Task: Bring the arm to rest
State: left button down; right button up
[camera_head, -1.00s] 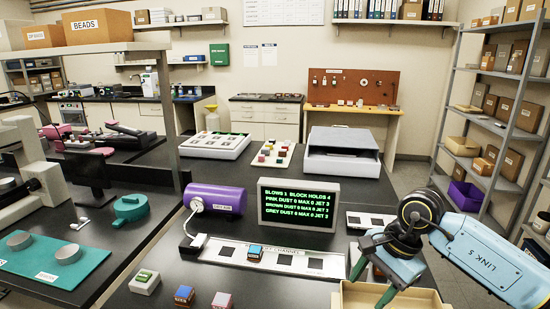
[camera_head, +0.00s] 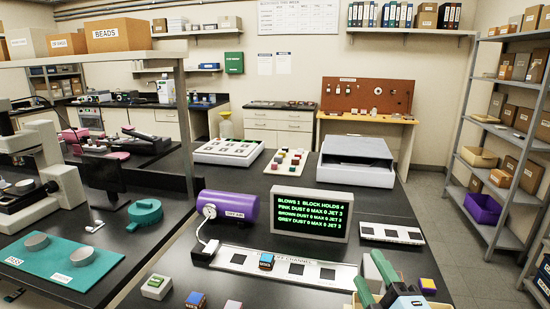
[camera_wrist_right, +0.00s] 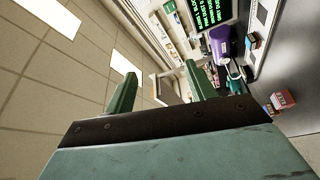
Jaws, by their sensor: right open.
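My right gripper (camera_head: 377,278) is at the lower right of the head view, near the front edge of the picture. Its two green fingers point up and stand apart with nothing between them. The fingers also show apart and empty in the right wrist view (camera_wrist_right: 160,88), with ceiling and wall beyond. Most of the right arm is outside the head view. My left gripper is not in view.
The display (camera_head: 307,213) stands behind the channel strip (camera_head: 228,258), which bears a blue-topped block (camera_head: 266,261). A purple cylinder (camera_head: 228,206) lies left of the display. A yellow-and-purple block (camera_head: 428,286) is right of the gripper. Loose blocks (camera_head: 196,300) sit in front.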

jog(key=s+d+f+m+g+h, duration=0.45)
jog(key=f+m, duration=0.25)
jog(key=f, duration=0.2)
jog(key=s+f+m+g+y, duration=0.1)
jog(key=s+f+m+g, duration=0.4)
jog(key=s, duration=0.5)
jog(key=s+f+m+g+y, duration=0.1)
jog(key=s+f+m+g, duration=0.2)
jog(key=s+f+g, duration=0.5)
jog(key=s+f, duration=0.2)
jog(key=f, duration=1)
jog(key=s+f, duration=0.2)
jog(key=f, duration=1.1)
jog(key=s+d+f, duration=0.3)
jog(key=s+f, duration=1.2)
jog(key=shift+s+n+g+b, duration=0.15)
jog(key=shift+n+g+b, duration=0.15)
jog(key=shift+g+b, duration=0.15)
jog(key=shift+h, duration=0.25)
